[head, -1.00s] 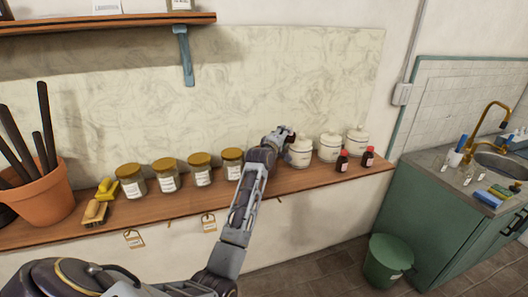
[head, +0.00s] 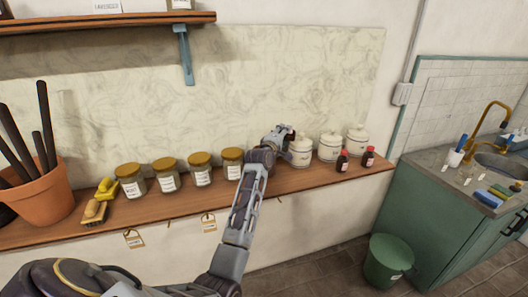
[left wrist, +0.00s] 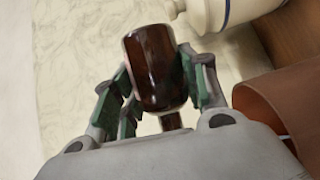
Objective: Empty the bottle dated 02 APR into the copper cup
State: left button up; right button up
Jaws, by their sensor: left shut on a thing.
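My left gripper (head: 282,133) is shut on a brown glass bottle (left wrist: 153,62), just left of the white jars in the head view. In the left wrist view the bottle lies between my fingers with its base away from my palm and its narrow neck toward it. No label shows on the side I see, so I cannot read its date. A copper-brown curved vessel (left wrist: 268,98), apparently the copper cup, is right of the gripper in that view. I cannot tell whether the neck is over its mouth. My arm hides that spot in the head view. My right gripper is out of view.
Two dark bottles with red caps (head: 342,161) (head: 368,157) stand at the shelf's right front. White jars (head: 329,147) stand behind them, close to my gripper. Several lidded glass jars (head: 166,176) line the wooden shelf (head: 150,212) to the left. A sink (head: 497,166) is far right.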

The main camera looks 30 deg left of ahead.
pick_arm(q)
jog(key=shift+s+a+r+n+t+b, duration=0.1)
jog(key=shift+r+n+t+b, duration=0.2)
jog(key=shift+n, duration=0.5)
jog(key=shift+a+r+n+t+b, duration=0.1)
jog(key=shift+r+n+t, duration=0.25)
jog(key=shift+n, duration=0.45)
dwell(0.8)
jog(key=shift+r+n, duration=0.2)
jog(key=shift+n, duration=0.1)
jog(key=shift+s+a+r+n+t+y, duration=0.1)
jog(key=shift+r+n+t+y, duration=0.2)
jog(key=shift+n, duration=0.3)
dwell(0.9)
jog(key=shift+f+m+p, duration=0.3)
jog(key=shift+m+p, duration=0.6)
jog(key=shift+d+f+m+g+p, duration=0.2)
jog(key=shift+m+g+p, duration=0.15)
jog(key=shift+m+g, duration=0.1)
jog(key=shift+f, duration=0.1)
